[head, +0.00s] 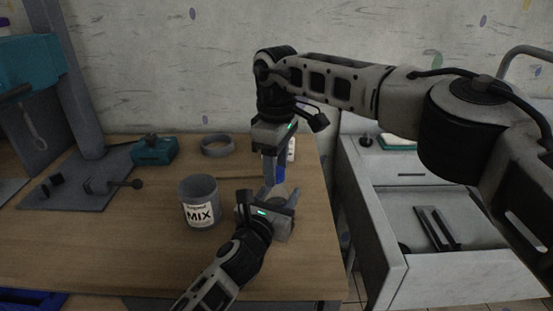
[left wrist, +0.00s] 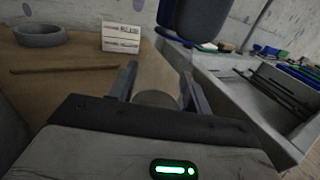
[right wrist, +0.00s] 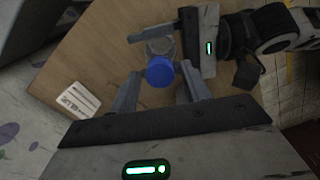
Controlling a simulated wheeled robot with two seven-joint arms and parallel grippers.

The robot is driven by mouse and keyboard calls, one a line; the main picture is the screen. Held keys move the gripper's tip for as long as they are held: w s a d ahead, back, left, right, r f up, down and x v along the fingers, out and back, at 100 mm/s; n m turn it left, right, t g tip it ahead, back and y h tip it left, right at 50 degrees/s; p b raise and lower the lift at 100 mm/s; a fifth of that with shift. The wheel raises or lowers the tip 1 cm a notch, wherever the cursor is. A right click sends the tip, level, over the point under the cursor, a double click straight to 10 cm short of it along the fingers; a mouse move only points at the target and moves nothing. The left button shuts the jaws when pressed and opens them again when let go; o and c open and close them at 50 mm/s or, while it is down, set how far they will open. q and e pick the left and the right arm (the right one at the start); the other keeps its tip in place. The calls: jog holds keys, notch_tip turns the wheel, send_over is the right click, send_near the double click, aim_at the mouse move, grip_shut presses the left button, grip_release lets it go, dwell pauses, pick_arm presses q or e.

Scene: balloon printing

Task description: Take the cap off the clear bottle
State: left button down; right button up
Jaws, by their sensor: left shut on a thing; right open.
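The clear bottle (right wrist: 159,47) stands on the table with its blue cap (right wrist: 160,71) on top. The cap also shows in the head view (head: 280,174), partly behind my right gripper. My left gripper (head: 268,200) is shut on the bottle's body from the side; the bottle (left wrist: 156,98) shows between its fingers in the left wrist view. My right gripper (right wrist: 159,80) points down from above, open. In the right wrist view its fingers lie on both sides of the cap; I cannot tell whether they touch it.
A grey MIX can (head: 200,203) stands left of my left gripper. A grey ring (head: 217,146), a teal device (head: 154,151) and a small white labelled box (left wrist: 121,37) are farther back.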

jog(key=c, duration=1)
jog(key=n, duration=0.4)
jog(key=shift+n, duration=0.4)
jog(key=n, duration=0.2)
jog(key=shift+n, duration=0.4)
jog(key=n, duration=1.4)
jog(key=shift+r+n, duration=0.1)
jog(key=shift+n, duration=0.3)
jog(key=n, duration=1.4)
jog(key=shift+n, duration=0.4)
jog(key=n, duration=0.4)
jog(key=shift+n, duration=0.4)
jog(key=n, duration=1.2)
jog(key=shift+r, duration=0.2)
